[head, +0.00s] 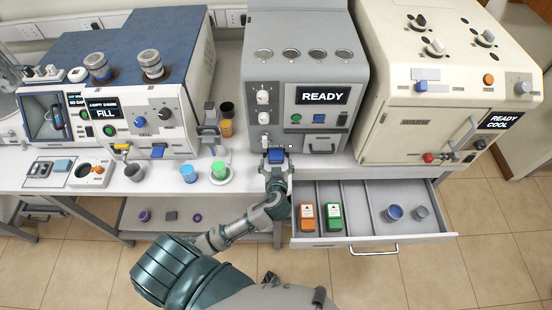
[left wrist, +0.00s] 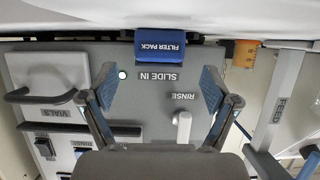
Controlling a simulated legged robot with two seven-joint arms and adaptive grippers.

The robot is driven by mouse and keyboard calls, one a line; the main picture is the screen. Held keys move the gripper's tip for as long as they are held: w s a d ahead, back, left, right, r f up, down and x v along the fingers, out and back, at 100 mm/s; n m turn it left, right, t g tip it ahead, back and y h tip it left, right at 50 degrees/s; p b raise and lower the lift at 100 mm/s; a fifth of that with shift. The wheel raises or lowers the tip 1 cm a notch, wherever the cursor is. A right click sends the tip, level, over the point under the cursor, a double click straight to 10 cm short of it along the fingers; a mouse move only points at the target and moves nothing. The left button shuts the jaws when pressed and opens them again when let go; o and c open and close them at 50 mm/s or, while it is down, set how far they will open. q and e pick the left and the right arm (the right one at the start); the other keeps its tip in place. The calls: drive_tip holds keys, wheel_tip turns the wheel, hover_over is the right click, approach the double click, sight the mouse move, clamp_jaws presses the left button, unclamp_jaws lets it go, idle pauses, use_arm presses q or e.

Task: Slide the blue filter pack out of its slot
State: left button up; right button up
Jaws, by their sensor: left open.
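The blue filter pack (head: 276,154) sits at the lower front of the middle grey machine (head: 300,30), whose screen reads READY. In the left wrist view the filter pack (left wrist: 160,47) shows its FILTER PACK label upside down, by the words SLIDE IN and a lit green lamp. My left gripper (head: 277,168) is just in front of the pack. In the left wrist view the left gripper (left wrist: 158,80) is open, its blue-padded fingers spread wide, with nothing between them. The pack lies beyond the fingertips, roughly centred between them. My right gripper is not in view.
An open drawer (head: 366,230) below the bench on the right holds an orange pack (head: 307,217), a green pack (head: 334,216) and small cups. An amber cup (head: 226,128) stands left of the machine. Cups (head: 189,173) stand on the bench at left.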

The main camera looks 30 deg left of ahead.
sight(276, 159)
use_arm(q)
drive_tip(key=shift+x, duration=1.65)
drive_tip(key=c, duration=1.4)
